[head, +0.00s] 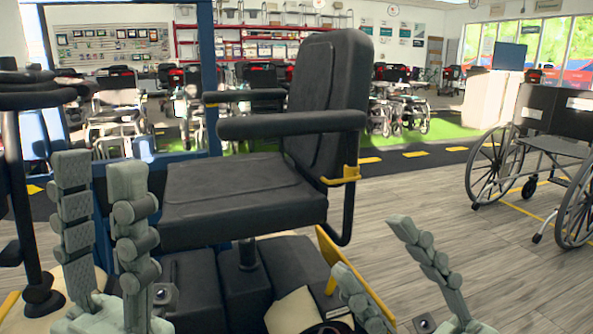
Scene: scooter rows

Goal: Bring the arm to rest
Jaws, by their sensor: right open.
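My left gripper (99,165) is at the lower left of the head view. Its two grey fingers point up and stand apart with nothing between them. It is in front of the black scooter seat (240,190). My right gripper (370,246) is at the lower middle right. Its fingers are spread wide apart and empty, with wood floor behind them. The palms of both grippers are partly cut off by the bottom edge.
The seat has armrests (290,123) and a yellow lever (341,175) near my grippers. A black handlebar (35,95) stands at the left. A wheelchair (552,145) is at the right. Bare wood floor (420,200) lies between the seat and wheelchair.

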